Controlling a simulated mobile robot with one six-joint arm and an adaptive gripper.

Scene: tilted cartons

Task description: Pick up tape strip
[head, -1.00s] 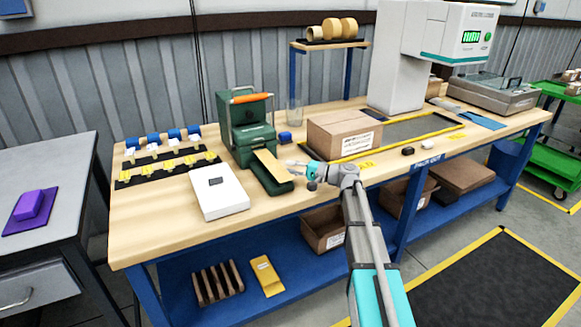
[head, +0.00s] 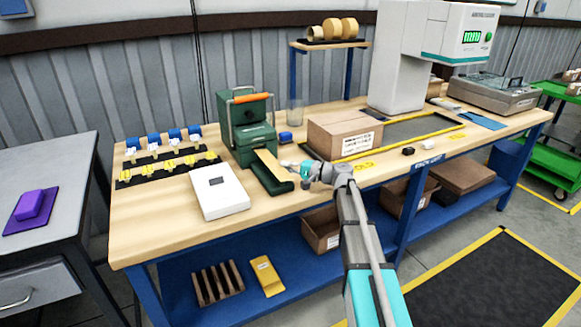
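A tan tape strip (head: 273,165) sticks out of the front of the green tape dispenser (head: 253,140) and slopes over its dark green tray. My gripper (head: 287,166) is at the right end of the strip, very close to it or touching it. The fingers are small in this view and partly merge with the strip and tray, so I cannot tell whether they are open or closed on it.
A brown carton (head: 343,135) stands right of the dispenser, behind my wrist. A white flat device (head: 219,191) lies left of the tray. Racks with yellow clips (head: 167,168) are further left. The bench front (head: 262,219) is clear.

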